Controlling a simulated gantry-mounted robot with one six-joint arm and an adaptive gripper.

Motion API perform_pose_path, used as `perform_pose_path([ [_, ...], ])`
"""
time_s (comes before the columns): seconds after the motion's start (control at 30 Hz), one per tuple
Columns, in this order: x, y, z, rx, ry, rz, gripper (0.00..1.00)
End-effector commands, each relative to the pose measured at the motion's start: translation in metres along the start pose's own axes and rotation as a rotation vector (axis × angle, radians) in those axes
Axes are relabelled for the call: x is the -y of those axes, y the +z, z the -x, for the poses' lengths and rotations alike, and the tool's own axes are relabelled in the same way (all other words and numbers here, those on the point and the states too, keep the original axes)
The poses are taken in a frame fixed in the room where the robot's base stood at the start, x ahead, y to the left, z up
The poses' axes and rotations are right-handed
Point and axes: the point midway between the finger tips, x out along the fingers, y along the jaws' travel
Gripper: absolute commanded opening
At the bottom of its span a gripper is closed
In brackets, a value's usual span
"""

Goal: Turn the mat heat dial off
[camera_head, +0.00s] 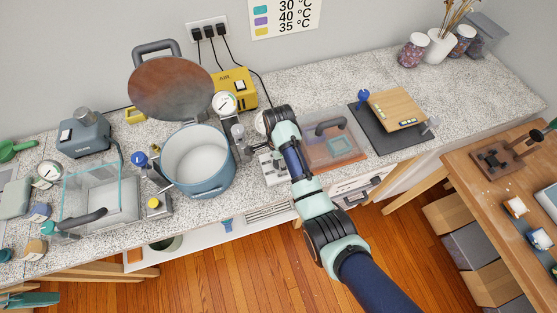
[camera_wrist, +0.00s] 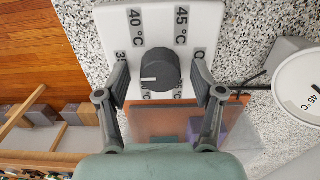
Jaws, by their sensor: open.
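The heat dial is a dark grey round knob (camera_wrist: 160,69) on a white plate (camera_wrist: 150,18) printed with temperature labels. In the wrist view, 40 °C and 45 °C read clearly above it; the other labels are partly covered by the fingers and knob. A white mark on the knob points left in that view. My gripper (camera_wrist: 161,74) is open, with one finger on each side of the knob and gaps between. In the head view the white plate (camera_head: 270,166) shows beside my arm, which blocks much of the dial area.
A round gauge (camera_wrist: 306,92) stands right of the dial in the wrist view. In the head view, a clear orange-tinted box (camera_head: 335,150) with a handle is right of my arm. A blue pot (camera_head: 205,181) with its lid raised stands left. The front counter edge is close.

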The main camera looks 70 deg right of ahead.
Motion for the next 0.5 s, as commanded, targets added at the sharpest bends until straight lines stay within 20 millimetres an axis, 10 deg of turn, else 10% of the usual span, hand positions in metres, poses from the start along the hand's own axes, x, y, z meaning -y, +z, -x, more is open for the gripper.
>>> perform_pose_path([
  [0.17, 0.0000, 0.0001, 0.0004, 0.000, 0.000, 0.000, 0.64],
  [0.5, -0.0001, 0.0001, 0.0006, 0.000, 0.000, 0.001, 0.07],
])
